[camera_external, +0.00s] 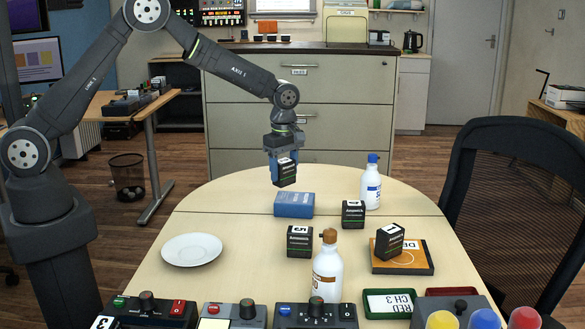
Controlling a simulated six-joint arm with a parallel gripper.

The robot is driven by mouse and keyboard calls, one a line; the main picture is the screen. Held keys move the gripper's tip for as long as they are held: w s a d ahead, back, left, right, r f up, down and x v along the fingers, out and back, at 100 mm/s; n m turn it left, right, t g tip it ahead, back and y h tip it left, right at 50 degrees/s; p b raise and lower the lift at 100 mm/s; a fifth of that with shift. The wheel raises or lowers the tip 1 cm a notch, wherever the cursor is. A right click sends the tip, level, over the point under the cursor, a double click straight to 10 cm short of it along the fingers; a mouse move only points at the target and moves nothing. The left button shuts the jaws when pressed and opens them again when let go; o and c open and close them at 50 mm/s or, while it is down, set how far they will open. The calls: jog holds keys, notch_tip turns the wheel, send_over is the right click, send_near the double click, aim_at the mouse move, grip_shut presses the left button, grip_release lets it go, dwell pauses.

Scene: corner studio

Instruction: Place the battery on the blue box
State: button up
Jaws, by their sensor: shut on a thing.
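My gripper (284,166) is shut on a black battery (285,174) with a green stripe and white lettering. It holds the battery in the air, just above the blue box (294,205) as seen in the picture. The blue box lies flat on the table, and its top is bare. A gap shows between the battery and the box.
A white and blue bottle (371,184) stands behind right, and a white bottle with a brown cap (328,270) in front. A white plate (192,250) lies at left. Control boxes (315,314) line the front edge. The table (235,220) is clear left of the box.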

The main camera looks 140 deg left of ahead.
aim_at(284, 181)
jog(key=shift+f, duration=1.9)
jog(key=shift+f, duration=0.2)
jog(key=o, duration=1.2)
jog(key=shift+r, duration=0.1)
notch_tip(284, 181, up, 12)
jog(key=shift+r, duration=0.1)
